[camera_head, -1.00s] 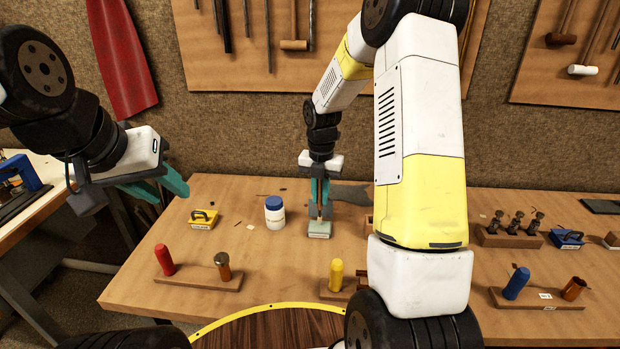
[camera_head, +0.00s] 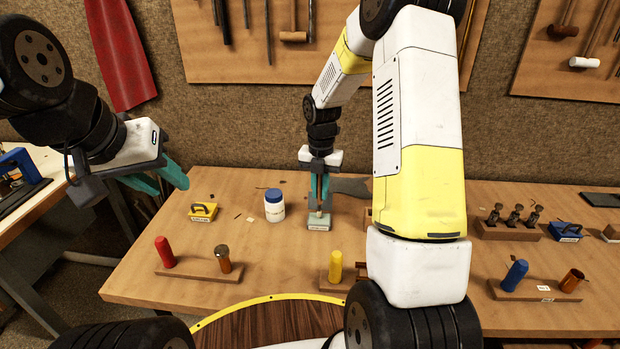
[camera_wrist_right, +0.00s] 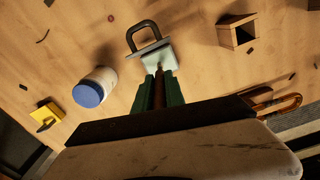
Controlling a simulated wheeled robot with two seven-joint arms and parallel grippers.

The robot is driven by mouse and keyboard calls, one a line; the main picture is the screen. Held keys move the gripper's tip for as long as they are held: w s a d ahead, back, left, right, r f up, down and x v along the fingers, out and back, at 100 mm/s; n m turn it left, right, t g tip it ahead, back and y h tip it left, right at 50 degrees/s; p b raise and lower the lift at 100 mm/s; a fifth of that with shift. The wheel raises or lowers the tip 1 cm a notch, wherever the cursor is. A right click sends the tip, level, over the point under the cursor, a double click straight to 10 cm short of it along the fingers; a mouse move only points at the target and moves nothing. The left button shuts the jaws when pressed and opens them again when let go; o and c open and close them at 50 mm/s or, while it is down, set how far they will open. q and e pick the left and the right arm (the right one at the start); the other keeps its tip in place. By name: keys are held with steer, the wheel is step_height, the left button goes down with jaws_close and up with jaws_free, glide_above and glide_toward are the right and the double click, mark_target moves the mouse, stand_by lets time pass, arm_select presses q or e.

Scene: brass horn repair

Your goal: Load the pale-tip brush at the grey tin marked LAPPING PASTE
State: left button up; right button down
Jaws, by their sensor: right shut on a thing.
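My right gripper (camera_head: 319,204) points down over a small pale grey-green tin (camera_head: 319,223) on the workbench. In the right wrist view, my right gripper (camera_wrist_right: 160,80) is shut on a slim brown-handled brush (camera_wrist_right: 159,93). The brush's lower end is at the tin's top, but I cannot tell whether it touches. The tin (camera_wrist_right: 152,57) has a dark arched handle at its far side in that view. Its label is too small to read, and the brush tip is mostly hidden. My left gripper (camera_head: 163,179) is open and empty, above the bench's left end.
A white jar with a blue lid (camera_head: 274,206) stands just left of the tin. Wooden racks with a red handle (camera_head: 165,252), a yellow handle (camera_head: 335,267) and a blue handle (camera_head: 515,275) line the front.

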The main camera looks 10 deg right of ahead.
steer(key=shift+f, duration=0.55)
stand_by(1.1)
steer(key=shift+r, duration=3.55)
